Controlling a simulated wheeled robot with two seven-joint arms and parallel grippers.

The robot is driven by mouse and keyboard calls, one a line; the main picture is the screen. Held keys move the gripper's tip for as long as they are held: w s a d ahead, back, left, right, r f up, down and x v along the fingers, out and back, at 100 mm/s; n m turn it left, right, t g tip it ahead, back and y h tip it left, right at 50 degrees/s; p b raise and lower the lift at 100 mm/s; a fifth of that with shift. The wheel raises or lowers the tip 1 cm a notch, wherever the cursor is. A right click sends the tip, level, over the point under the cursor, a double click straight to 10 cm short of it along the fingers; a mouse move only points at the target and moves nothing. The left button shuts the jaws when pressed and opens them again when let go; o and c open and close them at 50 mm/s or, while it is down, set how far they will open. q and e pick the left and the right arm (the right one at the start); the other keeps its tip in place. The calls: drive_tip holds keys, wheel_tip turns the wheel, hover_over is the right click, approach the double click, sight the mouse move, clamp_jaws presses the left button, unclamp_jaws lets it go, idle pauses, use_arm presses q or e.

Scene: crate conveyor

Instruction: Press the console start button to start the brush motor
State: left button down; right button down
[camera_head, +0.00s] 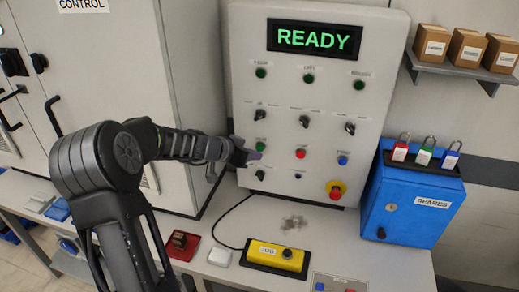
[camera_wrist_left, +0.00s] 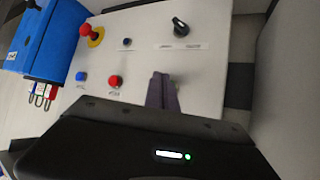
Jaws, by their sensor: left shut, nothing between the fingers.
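The console (camera_head: 240,55) is an upright pale panel whose display (camera_head: 314,39) reads READY in green. A row of push buttons holds a green button (camera_head: 260,143), a red button (camera_head: 300,153) and a blue button (camera_head: 343,160); their labels are too small to read. My left gripper (camera_head: 255,155) is shut and empty, its tips at the panel just below the green button. I cannot tell whether they touch it. In the left wrist view the shut fingers (camera_wrist_left: 161,86) point at the panel beside the red button (camera_wrist_left: 115,82); the green button is hidden there. My right gripper is not in view.
A red emergency stop on a yellow base (camera_head: 336,190) sits low on the panel. Black selector knobs (camera_head: 350,128) are above the buttons. A yellow control box (camera_head: 276,256) lies on the bench, and a blue SPARES box (camera_head: 399,217) stands at right.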

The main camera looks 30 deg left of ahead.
use_arm(q)
drive_tip(key=shift+w+a+b, duration=0.15)
drive_tip(key=shift+w+b, duration=0.25)
drive_tip(key=shift+w+a, duration=0.15)
drive_tip(key=shift+w, duration=0.25)
idle(0.9)
drive_tip(key=shift+s+d+b, duration=0.35)
drive_tip(key=shift+s+b, duration=0.4)
drive_tip(key=shift+b, duration=0.5)
